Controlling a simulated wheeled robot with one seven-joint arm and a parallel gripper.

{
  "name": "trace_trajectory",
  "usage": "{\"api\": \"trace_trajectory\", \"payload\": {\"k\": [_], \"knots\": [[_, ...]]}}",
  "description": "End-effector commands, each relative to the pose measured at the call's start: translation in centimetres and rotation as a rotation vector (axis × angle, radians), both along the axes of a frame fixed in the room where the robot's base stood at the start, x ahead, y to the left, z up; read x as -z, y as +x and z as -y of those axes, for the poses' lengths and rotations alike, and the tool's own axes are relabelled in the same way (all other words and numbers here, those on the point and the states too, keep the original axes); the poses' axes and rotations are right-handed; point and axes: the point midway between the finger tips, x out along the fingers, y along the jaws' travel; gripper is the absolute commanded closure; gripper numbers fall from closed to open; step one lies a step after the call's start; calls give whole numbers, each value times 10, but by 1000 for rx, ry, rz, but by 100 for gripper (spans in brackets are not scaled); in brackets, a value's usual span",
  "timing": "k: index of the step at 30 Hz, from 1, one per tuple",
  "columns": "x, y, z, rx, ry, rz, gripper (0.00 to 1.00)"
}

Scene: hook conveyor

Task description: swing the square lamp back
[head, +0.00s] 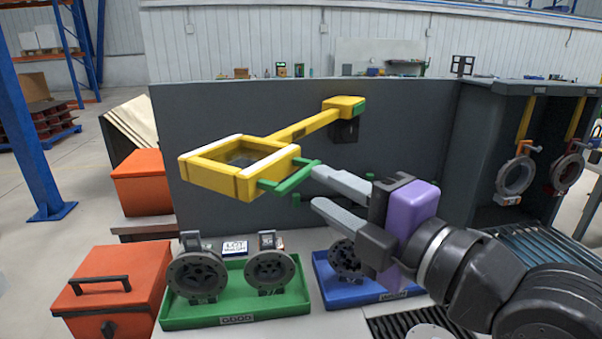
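The square lamp (238,182) is a yellow square frame with white strips on top. It hangs on a yellow arm (302,128) from a bracket (343,106) on the dark grey wall panel. A green handle (291,178) sticks out from the lamp's right side. My gripper (317,187) is at the right of the lamp, its two grey fingers apart and pointing left. The upper fingertip is close to the green handle; I cannot tell whether it touches. Nothing shows between the fingers.
Below stand a green tray (235,317) with two round metal parts and a blue tray (332,290) with another. Orange boxes (112,282) stand at the left. A dark rack (540,88) with hanging hooks and parts is at the right. Space above the lamp is clear.

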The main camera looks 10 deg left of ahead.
Motion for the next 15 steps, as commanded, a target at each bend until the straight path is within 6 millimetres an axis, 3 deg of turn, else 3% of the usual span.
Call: {"api": "trace_trajectory", "payload": {"k": [6, 15], "knots": [[-2, 25, -25, -2, 1, -2, 67], [-1, 45, -43, 2, 1, -1, 67]]}}
